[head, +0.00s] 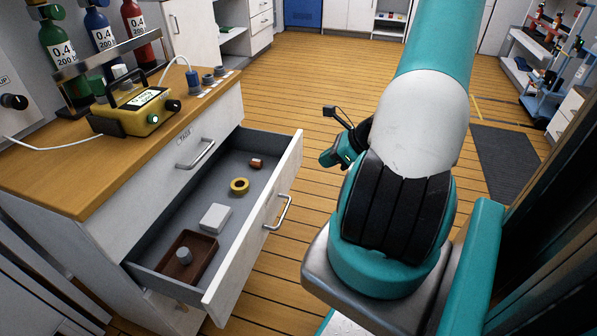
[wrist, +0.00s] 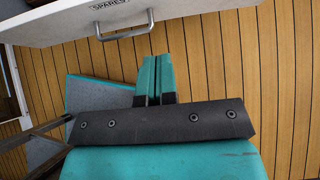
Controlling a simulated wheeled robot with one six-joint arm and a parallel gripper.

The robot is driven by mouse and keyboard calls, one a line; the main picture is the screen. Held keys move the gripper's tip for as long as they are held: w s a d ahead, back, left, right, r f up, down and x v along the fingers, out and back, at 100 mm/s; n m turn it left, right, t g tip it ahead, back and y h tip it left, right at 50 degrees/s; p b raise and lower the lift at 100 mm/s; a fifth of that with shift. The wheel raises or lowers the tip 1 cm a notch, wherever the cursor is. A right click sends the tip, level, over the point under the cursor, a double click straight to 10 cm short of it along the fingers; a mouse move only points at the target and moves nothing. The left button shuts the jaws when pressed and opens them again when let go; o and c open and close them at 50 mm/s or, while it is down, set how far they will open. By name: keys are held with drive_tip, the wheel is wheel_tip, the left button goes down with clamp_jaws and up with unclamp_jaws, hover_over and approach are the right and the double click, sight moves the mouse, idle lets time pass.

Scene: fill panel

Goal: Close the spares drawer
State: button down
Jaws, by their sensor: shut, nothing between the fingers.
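The spares drawer (head: 255,225) is pulled well out of the cabinet in the head view. Its white front faces right and carries a bar handle (head: 284,212). In the wrist view the drawer front (wrist: 60,24) crosses the top, with a SPARES label and the handle (wrist: 125,35). My gripper (wrist: 153,60) is shut and empty, its teal fingertips pointing at the front just below the handle in the picture, apparently apart from it. In the head view my gripper (head: 330,158) is to the right of the drawer, partly hidden by my arm.
The drawer holds a brown tray (head: 205,262) with a grey cylinder, a white box (head: 215,217), a yellow ring (head: 239,185) and a small red-brown piece (head: 257,163). Open plank floor lies beyond.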

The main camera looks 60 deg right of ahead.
sight(280, 174)
drive_tip(key=x, duration=0.4)
drive_tip(key=w+r+b+x, duration=0.1)
drive_tip(key=x, duration=0.3)
drive_tip(key=b+x, duration=0.1)
drive_tip(key=x, duration=0.3)
drive_tip(key=shift+w+a+r, duration=0.3)
drive_tip(key=shift+a+r, duration=0.05)
drive_tip(key=shift+w, duration=0.35)
drive_tip(key=shift+w+r, duration=0.1)
